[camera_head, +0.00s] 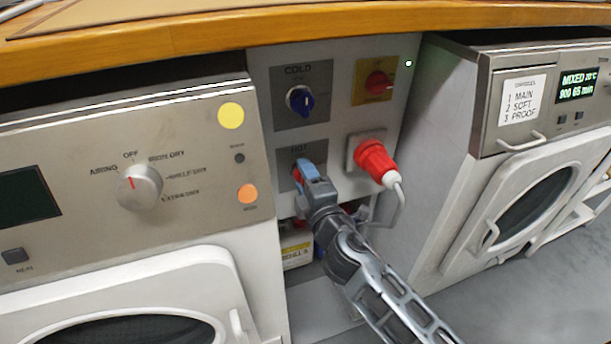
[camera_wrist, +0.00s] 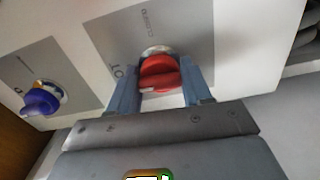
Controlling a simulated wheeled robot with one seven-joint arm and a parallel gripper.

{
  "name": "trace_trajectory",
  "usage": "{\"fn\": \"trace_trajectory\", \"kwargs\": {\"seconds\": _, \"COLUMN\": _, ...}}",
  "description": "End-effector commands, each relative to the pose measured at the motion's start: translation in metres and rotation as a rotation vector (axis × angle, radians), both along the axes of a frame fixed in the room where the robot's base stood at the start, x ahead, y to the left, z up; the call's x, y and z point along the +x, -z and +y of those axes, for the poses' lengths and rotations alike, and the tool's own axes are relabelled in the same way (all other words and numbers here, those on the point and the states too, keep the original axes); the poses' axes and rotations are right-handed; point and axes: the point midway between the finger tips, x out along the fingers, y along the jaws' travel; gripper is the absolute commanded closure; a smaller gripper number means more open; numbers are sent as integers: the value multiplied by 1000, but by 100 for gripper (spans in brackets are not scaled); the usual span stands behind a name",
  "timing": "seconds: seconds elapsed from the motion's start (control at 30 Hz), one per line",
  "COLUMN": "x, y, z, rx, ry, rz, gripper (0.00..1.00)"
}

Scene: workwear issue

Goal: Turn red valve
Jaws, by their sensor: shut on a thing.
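A blue knob (camera_head: 299,99) marked COLD sits just above; it also shows in the wrist view (camera_wrist: 42,98). A red switch on yellow (camera_head: 377,83) and a red plug (camera_head: 374,160) with a cable are to the right. A wooden top (camera_head: 300,27) overhangs the panel.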

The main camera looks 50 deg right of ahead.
Motion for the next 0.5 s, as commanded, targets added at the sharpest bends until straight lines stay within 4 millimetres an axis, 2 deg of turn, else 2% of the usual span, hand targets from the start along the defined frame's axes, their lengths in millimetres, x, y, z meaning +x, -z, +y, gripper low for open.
{"fn": "trace_trajectory", "kwargs": {"seconds": 0.03, "x": 4, "y": -4, "z": 7, "rx": -16, "ry": -18, "rz": 2, "gripper": 82}}
{"fn": "trace_trajectory", "kwargs": {"seconds": 0.5, "x": 5, "y": -3, "z": 7, "rx": -77, "ry": -19, "rz": 43, "gripper": 81}}
